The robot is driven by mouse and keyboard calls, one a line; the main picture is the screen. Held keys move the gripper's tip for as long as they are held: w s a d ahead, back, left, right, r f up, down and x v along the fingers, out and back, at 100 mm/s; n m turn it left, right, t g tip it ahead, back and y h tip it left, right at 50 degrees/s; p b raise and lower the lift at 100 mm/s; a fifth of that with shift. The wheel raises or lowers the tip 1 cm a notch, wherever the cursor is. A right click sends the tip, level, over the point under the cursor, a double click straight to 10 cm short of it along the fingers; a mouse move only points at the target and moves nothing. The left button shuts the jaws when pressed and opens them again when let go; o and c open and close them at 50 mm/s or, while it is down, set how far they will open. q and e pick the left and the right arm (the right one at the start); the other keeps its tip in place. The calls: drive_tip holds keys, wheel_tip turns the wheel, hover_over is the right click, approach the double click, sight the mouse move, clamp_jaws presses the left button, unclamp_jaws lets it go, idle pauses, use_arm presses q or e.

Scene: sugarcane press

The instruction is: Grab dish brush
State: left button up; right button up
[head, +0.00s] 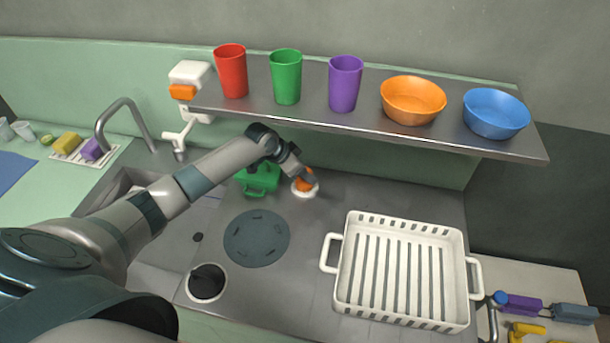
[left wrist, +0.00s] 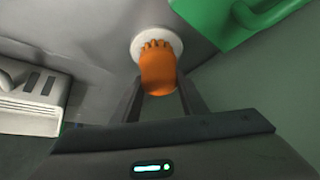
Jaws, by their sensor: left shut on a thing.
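The dish brush (head: 304,181) has an orange handle and stands in or on a round white base on the grey counter, to the right of a green container. In the left wrist view the orange handle (left wrist: 158,72) is between my left gripper's fingers, with the white round part (left wrist: 146,40) beyond it. My left gripper (head: 301,175) reaches in under the shelf and is shut on the orange handle. Whether the white part is a holder or the brush's own head is hard to tell. My right gripper is not in view.
A shelf (head: 360,122) with several cups and bowls overhangs the arm. A green container (head: 262,180) stands close left of the brush. A white dish rack (head: 452,262) stands at the right. A sink with a tap (head: 122,118) is at left. A dark round mat (head: 256,238) lies in front.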

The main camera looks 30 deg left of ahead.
use_arm(q)
drive_tip(key=shift+s+f, duration=0.15)
drive_tip(key=shift+r+b, duration=0.5)
wheel_tip(320, 180, up, 2)
drive_tip(key=shift+r+b, duration=0.15)
drive_tip(key=shift+b, duration=0.55)
drive_tip(key=s+d+b, duration=0.2)
drive_tip(key=s, duration=0.6)
drive_tip(key=s+d+b, duration=0.2)
drive_tip(key=s, duration=0.7)
drive_tip(key=shift+d, duration=0.25)
drive_tip(key=shift+s+d, duration=0.1)
drive_tip(key=shift+s, duration=0.05)
